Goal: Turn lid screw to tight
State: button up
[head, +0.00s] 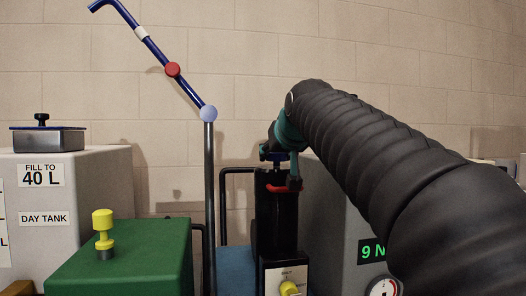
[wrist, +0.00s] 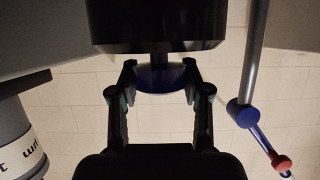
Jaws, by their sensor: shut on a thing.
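The lid screw shows as a dark blue round head (wrist: 160,79) on a short stem in the wrist view, against the end of a black cylindrical body. In the head view, the black body (head: 275,222) stands upright at centre, with the blue head (head: 272,155) on its top. My gripper (wrist: 160,72) has one finger on each side of the blue head and is shut on it. In the head view, my gripper (head: 283,148) comes in from the right at the top of the body and partly hides the screw. How tight the screw is cannot be told.
A grey post (head: 209,190) with a blue jointed lever (head: 155,50) rises left of the black body. A green box (head: 125,260) with a yellow knob (head: 103,230) and the day tank (head: 75,190) stand further left. A grey cabinet with a gauge (head: 383,288) is at right.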

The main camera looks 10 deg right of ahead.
jog(key=m+g+h, duration=0.1)
jog(key=m+h, duration=0.3)
jog(key=h, duration=0.1)
jog(key=shift+a+m, duration=0.1)
jog(key=shift+m, duration=0.2)
jog(key=m+g+h, duration=0.2)
jog(key=m+h, duration=0.1)
jog(key=shift+r+h, duration=0.1)
jog(key=shift+h, duration=0.2)
jog(key=m+g+h+p, duration=0.2)
jog(key=m+g+h, duration=0.1)
jog(key=m+g, duration=0.1)
jog(key=shift+m+h+p, duration=0.3)
jog(key=shift+m+p, duration=0.05)
jog(key=shift+m, duration=0.15)
jog(key=shift+m+g+h, duration=0.6)
jog(key=shift+m+g, duration=1.2)
jog(key=shift+g, duration=0.6)
jog(key=o, duration=1.2)
